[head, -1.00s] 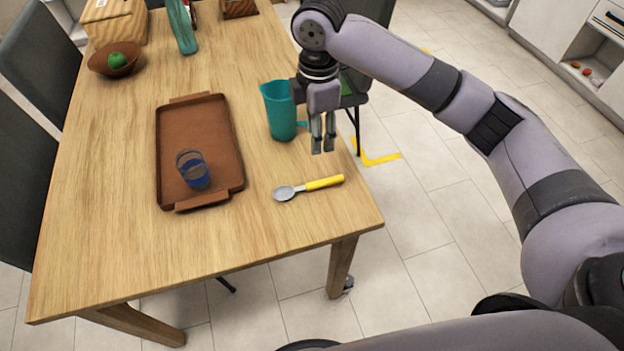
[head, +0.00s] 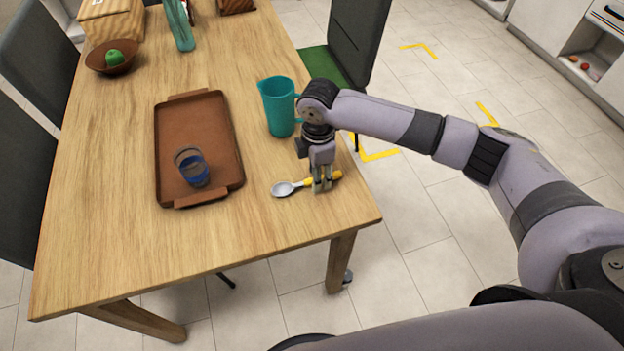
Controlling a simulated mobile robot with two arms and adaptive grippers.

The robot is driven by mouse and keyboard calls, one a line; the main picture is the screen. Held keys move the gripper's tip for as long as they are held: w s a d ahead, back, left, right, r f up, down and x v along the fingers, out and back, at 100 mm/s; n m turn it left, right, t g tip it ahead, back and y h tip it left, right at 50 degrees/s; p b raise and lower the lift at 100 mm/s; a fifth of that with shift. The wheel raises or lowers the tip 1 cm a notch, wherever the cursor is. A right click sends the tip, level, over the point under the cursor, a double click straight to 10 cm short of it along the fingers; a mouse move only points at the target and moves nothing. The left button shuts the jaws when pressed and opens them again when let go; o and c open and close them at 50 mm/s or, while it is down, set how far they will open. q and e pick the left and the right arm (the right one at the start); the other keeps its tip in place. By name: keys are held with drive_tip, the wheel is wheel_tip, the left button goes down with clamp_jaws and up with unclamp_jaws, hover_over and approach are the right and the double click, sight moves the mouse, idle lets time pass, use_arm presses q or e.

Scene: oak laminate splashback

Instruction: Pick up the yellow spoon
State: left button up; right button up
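The spoon with a yellow handle and a grey bowl (head: 283,189) lies on the wooden table near its right front corner. Its bowl points left and the handle end points right. My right gripper (head: 322,190) points down over the yellow handle. Its two fingers show a narrow gap and cover part of the handle. The handle's end shows to the right of the fingers. I see no clear grip on it, and the contact is hard to make out. My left gripper is not in view.
A teal pitcher (head: 279,107) stands just behind my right gripper. A brown tray (head: 198,120) with a blue glass (head: 192,168) lies to the left. A brown bowl (head: 108,66) holds a green fruit. The front of the table is clear.

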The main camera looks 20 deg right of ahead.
drive_tip(key=shift+f, duration=0.35)
clamp_jaws()
idle(0.3)
